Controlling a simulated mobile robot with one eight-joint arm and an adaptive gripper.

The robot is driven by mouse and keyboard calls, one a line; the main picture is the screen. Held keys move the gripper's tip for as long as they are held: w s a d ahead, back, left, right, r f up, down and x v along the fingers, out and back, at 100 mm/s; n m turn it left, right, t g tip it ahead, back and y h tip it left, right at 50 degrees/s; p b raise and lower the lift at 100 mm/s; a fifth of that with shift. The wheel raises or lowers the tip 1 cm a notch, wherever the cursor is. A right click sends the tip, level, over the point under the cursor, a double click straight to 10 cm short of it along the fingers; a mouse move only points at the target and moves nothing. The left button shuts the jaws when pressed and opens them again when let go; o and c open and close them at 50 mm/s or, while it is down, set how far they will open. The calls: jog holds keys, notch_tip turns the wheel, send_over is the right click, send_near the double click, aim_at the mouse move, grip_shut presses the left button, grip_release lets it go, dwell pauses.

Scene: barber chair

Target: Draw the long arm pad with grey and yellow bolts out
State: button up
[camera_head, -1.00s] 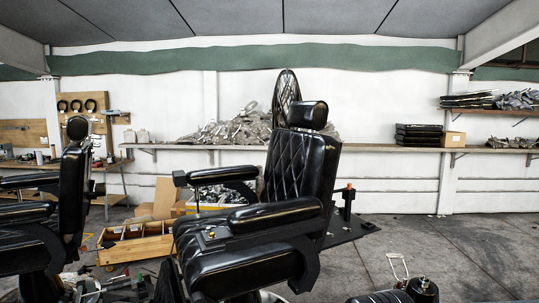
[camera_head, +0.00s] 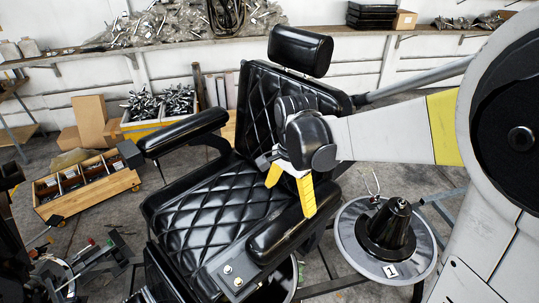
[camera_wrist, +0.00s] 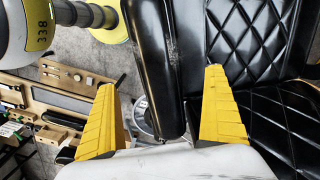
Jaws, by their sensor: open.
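The black barber chair (camera_head: 215,200) has two padded arms. The long near arm pad (camera_head: 283,236) is on the right side of the seat, with a bracket and small bolts (camera_head: 232,276) at its front end; the bolts' colours are hard to tell. My gripper (camera_head: 289,196) is open above this pad, its yellow fingers pointing down. In the wrist view, the pad (camera_wrist: 156,65) runs lengthwise between the two spread fingers (camera_wrist: 160,78), and neither finger visibly grips it. The bolts are not clear in the wrist view.
The other arm pad (camera_head: 182,132) is across the seat. A round black-and-grey base (camera_head: 385,238) stands on the floor to the right. A wooden tray (camera_head: 88,186) and a box of metal parts (camera_head: 160,110) lie at the left. The backrest (camera_head: 265,115) rises behind my gripper.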

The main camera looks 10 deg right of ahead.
aim_at(289, 218)
jog(key=f, duration=1)
jog(key=shift+s+d+f, duration=0.15)
jog(key=shift+s+f, duration=0.1)
jog(key=c, duration=1.4)
jog(key=o, duration=0.4)
jog(key=c, duration=0.4)
jog(key=shift+r, duration=0.15)
jog(key=shift+r+p, duration=1.2)
jog(key=shift+r, duration=0.85)
